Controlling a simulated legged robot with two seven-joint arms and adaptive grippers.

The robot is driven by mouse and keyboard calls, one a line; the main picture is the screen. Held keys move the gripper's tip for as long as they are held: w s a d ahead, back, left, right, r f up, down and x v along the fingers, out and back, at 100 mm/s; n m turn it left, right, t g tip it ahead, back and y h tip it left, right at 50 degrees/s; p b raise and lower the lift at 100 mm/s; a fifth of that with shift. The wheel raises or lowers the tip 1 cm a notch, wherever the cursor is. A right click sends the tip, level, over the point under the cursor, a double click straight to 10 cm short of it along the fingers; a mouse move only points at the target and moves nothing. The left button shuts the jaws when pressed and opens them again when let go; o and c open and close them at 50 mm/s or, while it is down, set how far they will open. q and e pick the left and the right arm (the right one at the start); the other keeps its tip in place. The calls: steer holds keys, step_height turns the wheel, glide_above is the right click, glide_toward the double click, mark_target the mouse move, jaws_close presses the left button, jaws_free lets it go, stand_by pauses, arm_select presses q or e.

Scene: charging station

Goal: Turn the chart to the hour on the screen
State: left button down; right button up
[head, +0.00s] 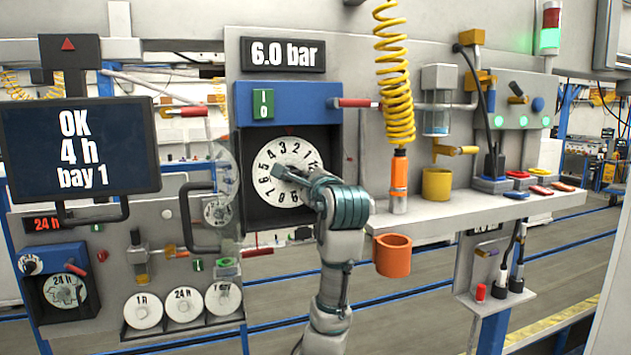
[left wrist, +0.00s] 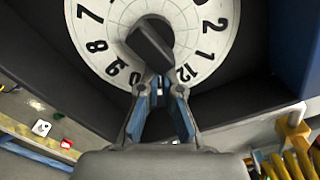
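The screen (head: 80,146) at the left reads "OK 4 h bay 1". The chart (head: 264,188) is a white numbered disc in a dark recess under a blue panel, with a small red pointer (head: 289,130) above it. The 3 and the 2 stand near the pointer. In the left wrist view the chart (left wrist: 88,28) has a black bar-shaped knob (left wrist: 150,46) at its middle. My left gripper (left wrist: 168,86) is at the knob's near end, its fingertips close together with a small gap. I cannot tell whether they grip the knob. My right gripper is not in view.
A "6.0 bar" sign (head: 283,54) hangs above the chart. A yellow coiled hose (head: 394,75) and an orange cup (head: 392,255) are to the right. Spare discs (head: 184,304) sit in a rack at lower left. A red-tipped lever (head: 356,103) juts out beside the blue panel.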

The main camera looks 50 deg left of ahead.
arm_select(q)
steer(key=c, duration=1.8)
jaws_free()
steer(key=shift+s+a+r, duration=0.15)
steer(key=shift+s+a, duration=0.15)
steer(key=shift+a, duration=0.05)
steer(key=o, duration=0.7)
steer(key=shift+s+a, duration=0.1)
steer(key=shift+a, duration=0.1)
steer(key=shift+s+a+n, duration=0.3)
steer(key=shift+s+a, duration=0.1)
steer(key=shift+s, duration=0.25)
steer(key=shift+w+f, duration=0.15)
steer(key=shift+f, duration=0.05)
steer(key=shift+w+d, duration=0.55)
steer(key=shift+s+d, duration=0.25)
steer(key=shift+d, duration=0.1)
steer(key=v, duration=1.1)
steer(key=shift+w+d, duration=0.2)
steer(key=shift+d, duration=0.2)
steer(key=shift+a+f, duration=0.1)
